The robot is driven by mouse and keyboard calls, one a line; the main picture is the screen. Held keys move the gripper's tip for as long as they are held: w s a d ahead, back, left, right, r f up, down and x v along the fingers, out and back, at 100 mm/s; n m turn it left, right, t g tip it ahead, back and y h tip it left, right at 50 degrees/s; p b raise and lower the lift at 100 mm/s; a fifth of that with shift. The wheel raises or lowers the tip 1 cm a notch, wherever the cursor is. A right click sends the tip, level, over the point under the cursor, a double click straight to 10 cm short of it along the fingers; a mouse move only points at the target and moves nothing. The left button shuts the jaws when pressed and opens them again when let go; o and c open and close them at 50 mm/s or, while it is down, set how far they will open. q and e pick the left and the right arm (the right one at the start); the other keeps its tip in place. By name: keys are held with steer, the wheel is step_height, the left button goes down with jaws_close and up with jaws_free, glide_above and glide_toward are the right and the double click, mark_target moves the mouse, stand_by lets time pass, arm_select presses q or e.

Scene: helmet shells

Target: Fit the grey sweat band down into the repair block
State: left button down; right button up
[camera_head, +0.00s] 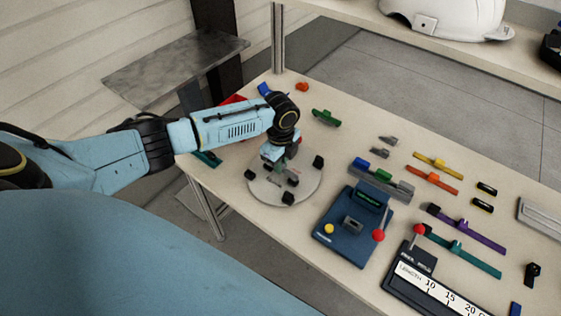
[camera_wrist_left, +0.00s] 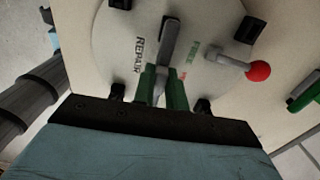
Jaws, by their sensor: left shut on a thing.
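My left gripper (camera_head: 273,160) is over the round pale disc (camera_head: 262,190) on the near left of the table. In the left wrist view its green fingertips (camera_wrist_left: 162,88) are shut on a grey bar-like piece (camera_wrist_left: 171,40), which looks like the grey sweat band. The disc (camera_wrist_left: 110,50) carries the word REPAIR beside the piece, so it seems to be the repair block. I cannot tell whether the band is seated or just above it; the fingers hide its near end. My right gripper is not in view.
Several black blocks (camera_head: 288,198) stand around the disc's rim. A red-knobbed lever (camera_wrist_left: 259,71) sits on its right side. A blue device (camera_head: 335,245) with a red-knobbed lever stands to the right. Coloured strips (camera_head: 432,180) and a length gauge (camera_head: 425,290) lie farther right.

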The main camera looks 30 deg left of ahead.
arm_select(q)
steer(key=shift+f, duration=0.45)
steer(key=c, duration=1.3)
jaws_free()
steer(key=shift+c, duration=0.2)
steer(key=shift+r, duration=0.15)
step_height(320, 180, up, 13)
steer(key=shift+p, duration=0.4)
steer(key=shift+d, duration=0.1)
